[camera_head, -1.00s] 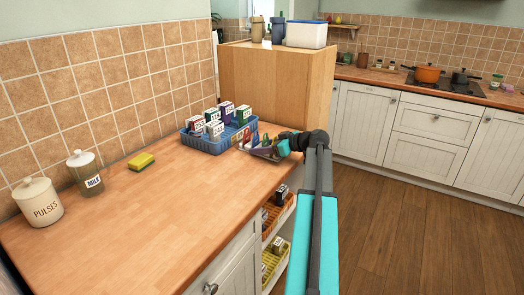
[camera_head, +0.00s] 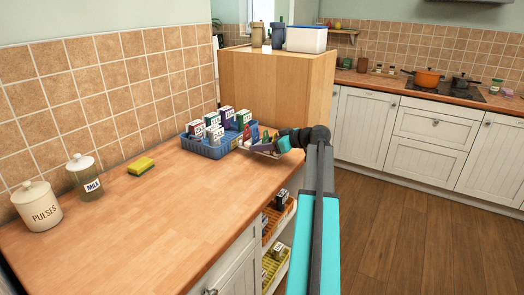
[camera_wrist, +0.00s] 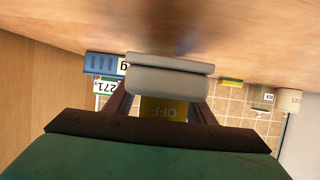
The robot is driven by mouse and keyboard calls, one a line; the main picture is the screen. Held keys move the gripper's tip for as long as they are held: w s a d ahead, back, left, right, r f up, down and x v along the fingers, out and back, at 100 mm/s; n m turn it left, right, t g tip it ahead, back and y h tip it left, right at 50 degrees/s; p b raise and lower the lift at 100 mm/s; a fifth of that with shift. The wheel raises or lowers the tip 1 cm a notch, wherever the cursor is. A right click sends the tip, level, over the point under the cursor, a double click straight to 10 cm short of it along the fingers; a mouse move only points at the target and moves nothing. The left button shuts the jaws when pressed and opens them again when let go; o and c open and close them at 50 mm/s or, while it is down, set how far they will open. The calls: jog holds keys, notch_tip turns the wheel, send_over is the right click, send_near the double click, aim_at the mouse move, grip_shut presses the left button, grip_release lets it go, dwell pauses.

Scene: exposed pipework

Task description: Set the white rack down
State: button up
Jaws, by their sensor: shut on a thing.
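The white rack (camera_head: 266,153) is at the far right part of the wooden counter, beside the blue basket, with several small coloured items standing in it. My gripper (camera_head: 279,146) is shut on its right side. In the wrist view, which is upside down, the pale rack edge (camera_wrist: 170,82) is between my gripper's fingers (camera_wrist: 165,95), with a yellow item (camera_wrist: 164,108) behind. The rack looks slightly above the counter (camera_head: 170,215); the gap under it is hard to judge. My gripper hides part of it.
A blue basket (camera_head: 213,152) with several numbered boxes stands just left of the rack. A tall wooden cabinet (camera_head: 275,90) stands behind. A yellow sponge (camera_head: 141,166) and two jars are far left. The counter's middle and front are clear; shelves are open below.

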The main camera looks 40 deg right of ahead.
jog(key=s+a, duration=0.3)
jog(key=s, duration=0.1)
jog(key=s+a+r+b, duration=0.1)
jog(key=s+a, duration=0.2)
jog(key=s, duration=0.1)
jog(key=s+a+r, duration=0.1)
jog(key=s+a, duration=0.3)
jog(key=shift+s, duration=0.3)
jog(key=shift+s, duration=0.1)
dwell(0.9)
